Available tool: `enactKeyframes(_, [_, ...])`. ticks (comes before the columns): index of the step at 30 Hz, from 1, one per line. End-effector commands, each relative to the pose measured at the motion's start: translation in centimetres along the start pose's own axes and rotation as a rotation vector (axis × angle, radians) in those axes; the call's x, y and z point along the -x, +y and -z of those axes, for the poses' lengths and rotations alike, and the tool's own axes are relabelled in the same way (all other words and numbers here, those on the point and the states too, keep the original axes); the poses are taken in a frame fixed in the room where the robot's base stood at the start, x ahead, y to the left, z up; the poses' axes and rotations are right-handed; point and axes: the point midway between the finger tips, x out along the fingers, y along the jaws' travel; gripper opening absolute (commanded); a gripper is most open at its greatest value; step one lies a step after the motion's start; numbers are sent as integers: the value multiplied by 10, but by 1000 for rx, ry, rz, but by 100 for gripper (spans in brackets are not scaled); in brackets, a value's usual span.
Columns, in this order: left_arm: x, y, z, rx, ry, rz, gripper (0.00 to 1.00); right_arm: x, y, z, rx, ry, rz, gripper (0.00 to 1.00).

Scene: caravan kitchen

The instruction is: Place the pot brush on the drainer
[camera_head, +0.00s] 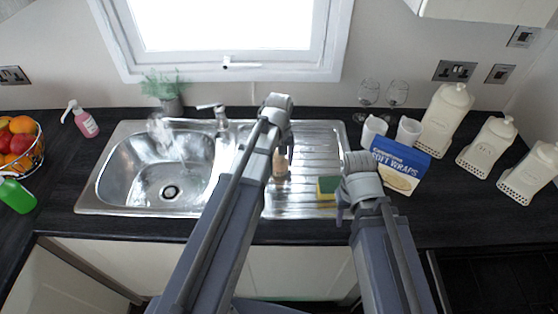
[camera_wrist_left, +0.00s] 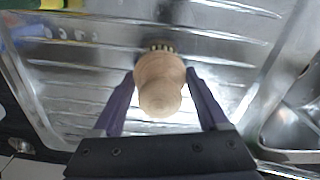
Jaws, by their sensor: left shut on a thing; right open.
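The pot brush has a rounded wooden handle (camera_wrist_left: 160,85) with a short band of bristles (camera_wrist_left: 160,47) at its far end in the left wrist view. My left gripper (camera_wrist_left: 161,78) is shut on the wooden handle, one finger on each side. The brush (camera_head: 281,166) also shows in the head view, over the ridged drainer (camera_head: 317,142) to the right of the sink bowl. Whether the bristles touch the metal I cannot tell. My right gripper (camera_head: 343,208) is mostly hidden by its own wrist, at the drainer's front right corner, and is open.
A yellow and green sponge (camera_head: 328,187) lies on the drainer's right part, close to my right wrist. White cups (camera_head: 373,131), a blue wraps box (camera_head: 401,163) and cream canisters (camera_head: 443,120) stand to the right. The sink bowl (camera_head: 165,185) and tap (camera_head: 220,115) are left.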

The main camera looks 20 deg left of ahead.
Motion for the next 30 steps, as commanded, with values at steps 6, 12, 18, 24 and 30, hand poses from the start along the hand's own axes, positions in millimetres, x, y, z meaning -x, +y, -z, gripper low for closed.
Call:
enactKeyframes(6, [0, 0, 0, 0, 0, 0, 100, 0, 0, 0, 0, 0, 0, 50])
enactKeyframes(12, [0, 0, 0, 0, 0, 0, 100, 0, 0, 0, 0, 0, 0, 50])
enactKeyframes(18, [4, 0, 0, 0, 0, 0, 100, 4, 0, 0, 0, 0, 0, 50])
enactKeyframes(24, [20, 0, 0, 0, 0, 0, 100, 20, 2, -1, 0, 0, 0, 50])
enactKeyframes(30, [48, 0, 0, 0, 0, 0, 100, 48, 5, -3, 1, 0, 0, 50])
